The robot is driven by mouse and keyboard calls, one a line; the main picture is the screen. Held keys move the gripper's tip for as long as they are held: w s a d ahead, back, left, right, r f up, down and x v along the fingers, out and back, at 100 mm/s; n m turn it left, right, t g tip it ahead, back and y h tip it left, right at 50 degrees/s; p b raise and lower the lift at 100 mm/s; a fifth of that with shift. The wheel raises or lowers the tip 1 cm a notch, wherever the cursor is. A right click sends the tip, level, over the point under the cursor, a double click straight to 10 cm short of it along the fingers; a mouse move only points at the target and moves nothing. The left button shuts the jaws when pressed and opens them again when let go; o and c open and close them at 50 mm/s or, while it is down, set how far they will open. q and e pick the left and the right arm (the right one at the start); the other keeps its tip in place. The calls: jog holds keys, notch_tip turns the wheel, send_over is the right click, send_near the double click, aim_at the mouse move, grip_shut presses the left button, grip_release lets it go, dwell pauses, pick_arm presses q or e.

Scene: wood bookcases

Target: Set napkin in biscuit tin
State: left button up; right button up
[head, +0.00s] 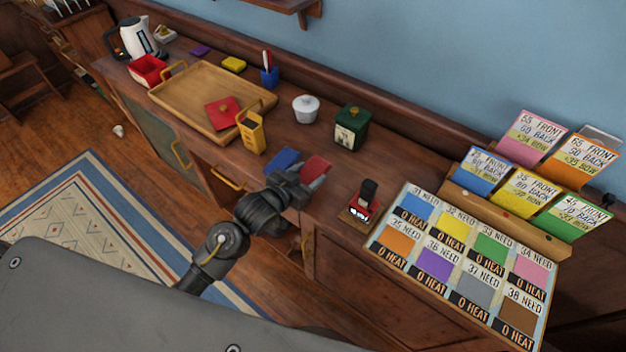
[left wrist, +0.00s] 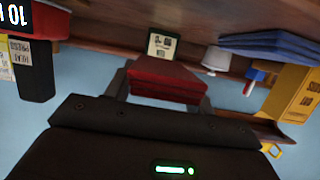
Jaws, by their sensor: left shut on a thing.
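My left gripper (head: 304,183) is over the front part of the counter and shut on a folded red napkin (head: 316,167). In the left wrist view the red napkin (left wrist: 165,80) sits between the two fingers. The biscuit tin seems to be the dark green box (head: 350,132) with a cream label and a gold knob on top; it stands upright behind and right of the gripper, apart from it. Its lid looks on. The green tin also shows in the left wrist view (left wrist: 163,45), beyond the napkin. My right gripper is not in view.
A folded blue cloth (head: 284,160) lies left of the gripper. A yellow box (head: 251,132) stands by the wooden tray (head: 187,109). A white lidded bowl (head: 305,109) is left of the tin. A black-handled stamp (head: 366,199) and a card board (head: 455,262) are to the right.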

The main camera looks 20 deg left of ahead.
pick_arm(q)
jog(key=shift+w+d+f, duration=0.3)
jog(key=shift+w+f, duration=0.3)
jog(key=shift+f, duration=0.2)
jog(key=f+p, duration=0.2)
jog(key=f, duration=0.1)
jog(key=shift+w+d+f, duration=0.15)
jog(key=shift+w+d, duration=0.05)
jog(key=shift+w, duration=0.2)
jog(key=shift+f, duration=0.15)
jog(key=shift+f, duration=0.1)
jog(key=shift+f, duration=0.15)
jog(key=o, duration=1)
jog(key=shift+b, duration=0.3)
